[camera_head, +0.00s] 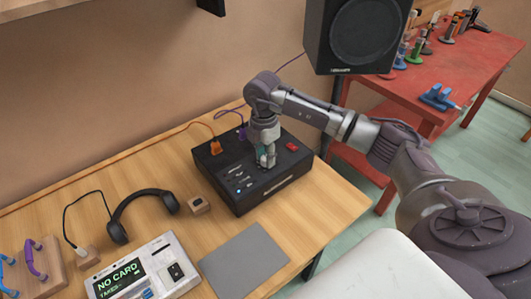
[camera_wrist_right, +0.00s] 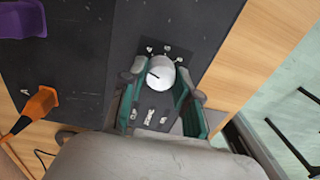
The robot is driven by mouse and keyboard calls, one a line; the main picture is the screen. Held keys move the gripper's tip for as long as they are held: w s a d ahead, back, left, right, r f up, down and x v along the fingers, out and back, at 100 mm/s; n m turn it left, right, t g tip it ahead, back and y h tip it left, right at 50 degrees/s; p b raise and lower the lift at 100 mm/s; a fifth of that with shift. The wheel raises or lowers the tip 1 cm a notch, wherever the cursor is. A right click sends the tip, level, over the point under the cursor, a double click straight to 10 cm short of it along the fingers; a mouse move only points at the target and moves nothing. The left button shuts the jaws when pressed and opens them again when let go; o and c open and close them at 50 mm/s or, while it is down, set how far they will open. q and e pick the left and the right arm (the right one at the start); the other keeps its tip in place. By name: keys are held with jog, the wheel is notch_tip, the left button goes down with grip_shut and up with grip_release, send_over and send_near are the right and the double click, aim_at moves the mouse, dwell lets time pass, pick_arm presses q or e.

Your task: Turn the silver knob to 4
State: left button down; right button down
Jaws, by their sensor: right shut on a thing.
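The silver knob (camera_wrist_right: 160,75) sits on the dark panel of a black box (camera_wrist_right: 95,45). In the right wrist view it is a round, pale disc with a dark pointer line toward its left side. White marks surround it, too small to read. My right gripper (camera_wrist_right: 161,82) is shut on the knob, with one green-sided finger on each side. My left gripper is in neither view.
An orange plug (camera_head: 215,147) and a purple plug (camera_head: 242,132) stand on the box's back edge, with a red block (camera_head: 292,147) at right. Headphones (camera_head: 142,207), a grey mat (camera_head: 243,262) and a display device (camera_head: 143,268) lie on the wooden table. A speaker (camera_head: 356,35) stands behind my arm.

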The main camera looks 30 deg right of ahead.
jog(key=m+p, duration=0.1)
jog(key=m, duration=0.4)
jog(key=shift+d+r+p, duration=0.1)
jog(key=shift+p, duration=0.25)
jog(key=shift+w, duration=0.1)
dwell(0.3)
jog(key=c, duration=0.8)
grip_release()
jog(key=r, duration=1.2)
jog(key=shift+w, duration=0.2)
jog(key=shift+f, duration=0.1)
